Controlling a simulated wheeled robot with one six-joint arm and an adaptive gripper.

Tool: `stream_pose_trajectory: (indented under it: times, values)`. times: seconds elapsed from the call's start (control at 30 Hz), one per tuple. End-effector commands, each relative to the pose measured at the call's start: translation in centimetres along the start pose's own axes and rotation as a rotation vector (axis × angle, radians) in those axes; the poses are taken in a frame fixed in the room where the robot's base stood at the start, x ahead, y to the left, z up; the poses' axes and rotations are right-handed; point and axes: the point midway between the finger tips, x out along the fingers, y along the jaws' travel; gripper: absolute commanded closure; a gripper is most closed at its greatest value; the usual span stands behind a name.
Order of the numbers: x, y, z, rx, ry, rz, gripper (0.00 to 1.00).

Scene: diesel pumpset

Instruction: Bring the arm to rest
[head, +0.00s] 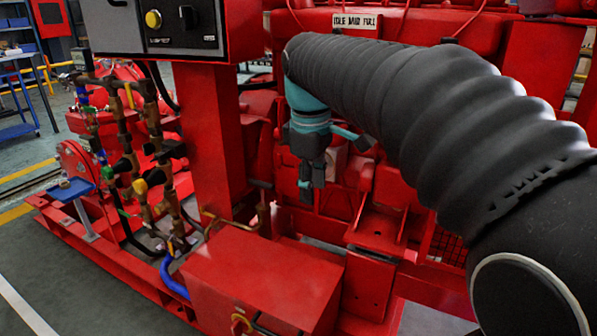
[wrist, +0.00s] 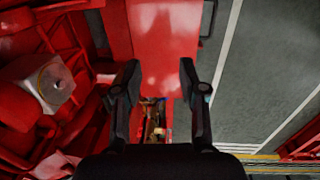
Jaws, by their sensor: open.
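My arm, in a ribbed black sleeve, reaches from the lower right of the head view to the upper middle. It ends in a teal wrist. My gripper (head: 309,188) hangs below the wrist, pointing down, in front of the red pumpset (head: 218,140). In the wrist view my gripper (wrist: 159,66) is open, its two black fingers apart with nothing between them. A red surface shows beyond the fingertips.
A red box (head: 262,275) stands low in front of the pumpset. Brass pipes with valves (head: 125,135) are at left. Grey floor (wrist: 265,75) is clear at right in the wrist view.

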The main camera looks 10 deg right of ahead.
Motion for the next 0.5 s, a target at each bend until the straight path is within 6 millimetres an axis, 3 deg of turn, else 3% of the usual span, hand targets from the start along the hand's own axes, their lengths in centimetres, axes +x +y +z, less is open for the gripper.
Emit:
stream_pose_trajectory:
  times: [0.27, 0.43, 0.5]
  values:
    - [0.1, 0.0, 0.0, 0.011, 0.000, 0.000, 0.58]
    - [0.2, 0.6, -0.7, 0.106, 0.031, 0.026, 0.58]
    - [1.1, 0.8, -1.0, 0.170, 0.046, 0.032, 0.58]
